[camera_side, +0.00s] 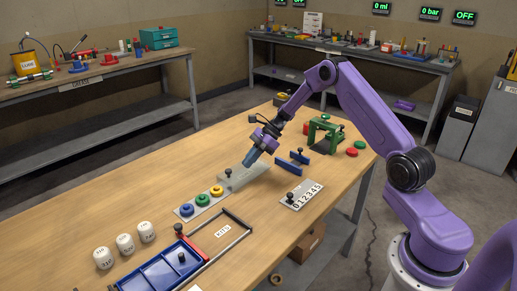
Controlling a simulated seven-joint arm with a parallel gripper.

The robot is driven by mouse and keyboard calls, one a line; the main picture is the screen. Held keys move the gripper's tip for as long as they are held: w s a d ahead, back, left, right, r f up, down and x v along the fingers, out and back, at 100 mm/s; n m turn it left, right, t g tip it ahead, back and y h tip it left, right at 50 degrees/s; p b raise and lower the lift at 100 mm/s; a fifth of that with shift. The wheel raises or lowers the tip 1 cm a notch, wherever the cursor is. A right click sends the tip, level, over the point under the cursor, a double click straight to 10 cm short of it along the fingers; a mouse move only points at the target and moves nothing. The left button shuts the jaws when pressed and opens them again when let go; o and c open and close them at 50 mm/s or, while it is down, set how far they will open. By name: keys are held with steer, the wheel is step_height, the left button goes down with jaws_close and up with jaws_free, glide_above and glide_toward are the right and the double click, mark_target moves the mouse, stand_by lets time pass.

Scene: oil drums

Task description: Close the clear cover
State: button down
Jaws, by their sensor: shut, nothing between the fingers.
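A pale grey, see-through-looking plate (241,181) with a small black knob (228,173) lies on the wooden table, at the upper right end of a strip of coloured buttons; it appears to be the clear cover. The blue (187,209), green (202,199) and yellow (217,190) buttons are uncovered. My gripper (247,164) points down and left, just above the plate and to the right of the knob. Its fingers are shut and empty. I cannot tell whether the fingertips touch the plate.
A blue tray (147,279) with a black knob and a dark-handled frame (237,219) lie at the front. White labelled drums (124,244) stand at left. A numbered plate (302,195), blue blocks (290,164) and a green device (326,130) are to the right.

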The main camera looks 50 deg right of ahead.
mark_target(240, 173)
steer(key=shift+w+a, duration=0.3)
steer(key=shift+a, duration=0.65)
steer(key=shift+w+a, duration=0.3)
steer(key=shift+a, duration=0.65)
steer(key=a, duration=1.9)
steer(key=shift+a, duration=0.25)
steer(key=shift+a, duration=0.1)
